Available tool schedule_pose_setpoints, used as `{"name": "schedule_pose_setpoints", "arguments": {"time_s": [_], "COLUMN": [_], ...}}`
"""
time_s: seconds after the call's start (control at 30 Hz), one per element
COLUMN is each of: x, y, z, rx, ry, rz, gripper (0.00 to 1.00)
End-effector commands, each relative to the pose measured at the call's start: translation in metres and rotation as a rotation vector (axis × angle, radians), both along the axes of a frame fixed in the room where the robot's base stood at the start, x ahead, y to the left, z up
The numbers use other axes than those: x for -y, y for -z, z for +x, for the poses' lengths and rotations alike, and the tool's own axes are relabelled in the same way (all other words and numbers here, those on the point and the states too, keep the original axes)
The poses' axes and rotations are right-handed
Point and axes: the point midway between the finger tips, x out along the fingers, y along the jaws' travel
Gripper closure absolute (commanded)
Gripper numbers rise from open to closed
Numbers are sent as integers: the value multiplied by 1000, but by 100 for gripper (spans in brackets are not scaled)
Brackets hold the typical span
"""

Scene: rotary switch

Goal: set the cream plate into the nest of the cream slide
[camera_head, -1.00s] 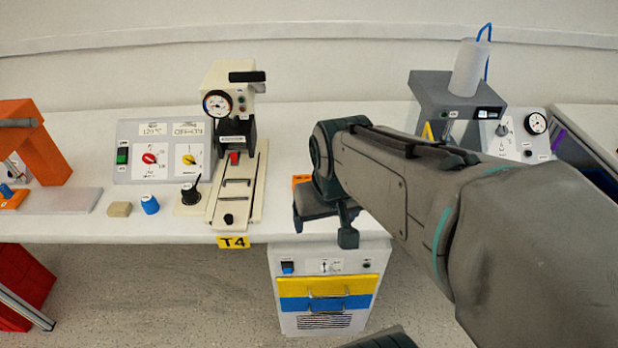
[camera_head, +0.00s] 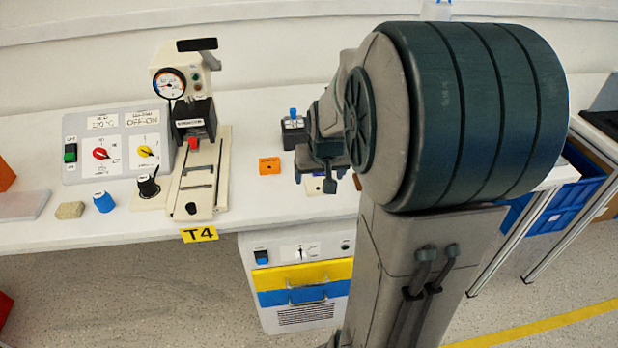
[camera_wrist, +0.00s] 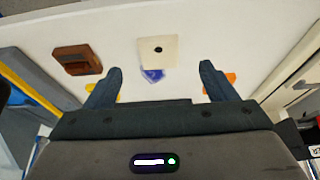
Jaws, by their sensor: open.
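The cream plate (camera_wrist: 160,42), a square with a dark round spot in its middle, lies on the white table in the wrist view. In the head view only a pale part of it (camera_head: 314,186) shows below my gripper (camera_head: 320,172). In the wrist view my gripper (camera_wrist: 161,72) is open, with its fingertips apart on either side of the plate's near end and nothing held. A blue piece (camera_wrist: 153,75) shows at that near edge. The cream slide (camera_head: 221,178) runs forward from the gauge press at left, with dark slots and a black knob.
An orange piece (camera_head: 269,165) lies between the slide and my gripper. A brown block (camera_wrist: 77,59) lies beside the plate. A dark box with a blue top (camera_head: 293,128) stands behind. A control panel (camera_head: 118,142) and blue knob (camera_head: 104,202) are at left.

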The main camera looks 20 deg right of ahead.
Motion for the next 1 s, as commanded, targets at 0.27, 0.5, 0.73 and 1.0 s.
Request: {"name": "schedule_pose_setpoints", "arguments": {"time_s": [0.27,0.5,0.73,1.0], "x": [2,7,8,8], "y": [20,51,58,57], "z": [7,18,22,22], "rx": [-2,-3,0,1], "ry": [-1,-1,-1,-2], "rz": [1,1,1,0], "gripper": [22,22,22,61]}}
